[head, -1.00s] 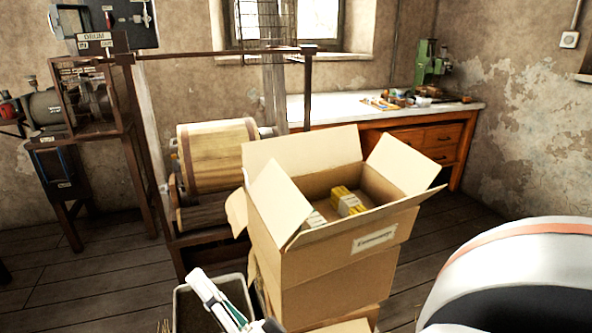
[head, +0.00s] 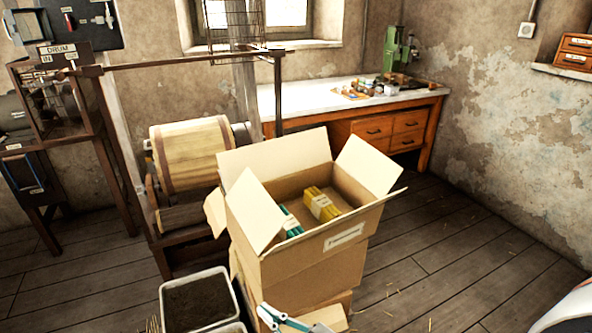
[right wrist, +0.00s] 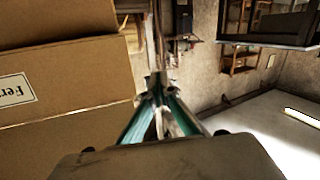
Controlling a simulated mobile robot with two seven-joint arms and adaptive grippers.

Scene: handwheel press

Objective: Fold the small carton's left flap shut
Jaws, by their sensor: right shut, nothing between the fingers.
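The open cardboard carton (head: 300,262) tops a stack of cartons in the head view. Its left flap (head: 252,210) stands up, tilted. The back flap (head: 275,165) and right flap (head: 369,164) are also up. Yellow bundled sticks (head: 321,204) and green ones (head: 291,222) lie inside. My right gripper (head: 266,312) is low, in front of the stack and below the flaps, apart from the left flap. In the right wrist view its fingers (right wrist: 158,82) are shut and empty, beside a labelled carton wall (right wrist: 60,85). My left gripper is out of view.
A wooden drum (head: 192,153) on a frame stands behind the stack, to the left. A grey bin (head: 237,290) sits on the floor left of the stack. A workbench (head: 285,98) is at the back.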

